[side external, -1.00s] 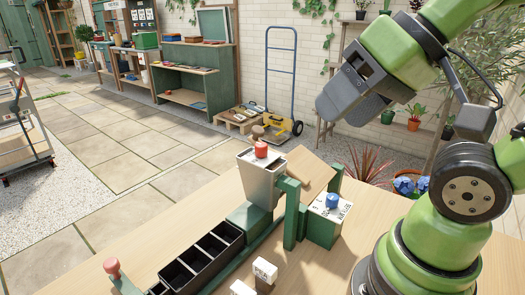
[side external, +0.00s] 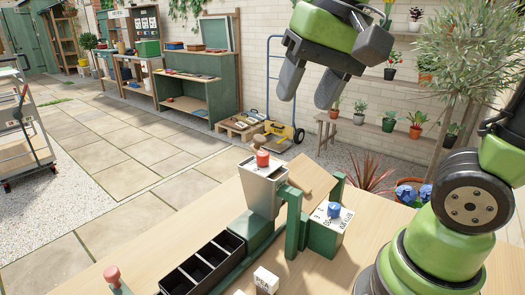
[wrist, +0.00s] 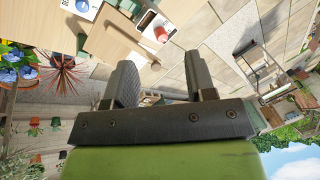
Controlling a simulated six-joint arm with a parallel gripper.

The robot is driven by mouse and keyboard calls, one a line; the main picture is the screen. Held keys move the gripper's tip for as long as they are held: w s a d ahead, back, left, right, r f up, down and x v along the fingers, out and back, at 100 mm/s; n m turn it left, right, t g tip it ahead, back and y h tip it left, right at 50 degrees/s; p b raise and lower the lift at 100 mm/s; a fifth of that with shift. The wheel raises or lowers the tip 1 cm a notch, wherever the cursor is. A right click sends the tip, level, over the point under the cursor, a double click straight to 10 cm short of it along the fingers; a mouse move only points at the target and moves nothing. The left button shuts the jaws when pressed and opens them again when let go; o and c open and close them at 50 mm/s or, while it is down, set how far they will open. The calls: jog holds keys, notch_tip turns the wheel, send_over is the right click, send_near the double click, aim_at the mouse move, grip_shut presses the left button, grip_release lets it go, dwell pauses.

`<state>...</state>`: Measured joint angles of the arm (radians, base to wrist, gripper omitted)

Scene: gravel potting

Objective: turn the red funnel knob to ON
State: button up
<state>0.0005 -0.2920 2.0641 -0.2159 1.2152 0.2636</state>
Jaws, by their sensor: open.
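The red funnel knob (side external: 262,158) sits on top of the grey funnel (side external: 262,192) on the table. It also shows in the wrist view (wrist: 161,34), beyond the fingertips, on the funnel's pale top plate (wrist: 152,24). Its ON and OFF marks are too small to read. My gripper (side external: 307,98) is open and empty, high above the table, up and to the right of the red knob and apart from it. In the wrist view its two fingers (wrist: 160,62) are spread with a clear gap between them.
A green box (side external: 328,238) with a blue knob (side external: 334,209) stands right of the funnel. A black divided tray (side external: 205,265) lies front left, near another red knob (side external: 112,274). A white block (side external: 266,279) is at the front. A wooden board (side external: 318,177) leans behind the funnel.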

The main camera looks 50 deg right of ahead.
aim_at(262, 153)
jog(key=w+d+f+m+g+h, duration=0.1)
jog(key=w+f+m+g, duration=0.15)
jog(key=w, duration=0.25)
jog(key=w+d+f+m+g, duration=0.1)
jog(key=w+m+g, duration=0.1)
jog(key=w+m, duration=0.15)
jog(key=shift+n, duration=0.4)
jog(key=f, duration=0.9)
jog(key=shift+w+f, duration=0.35)
jog(key=c, duration=0.9)
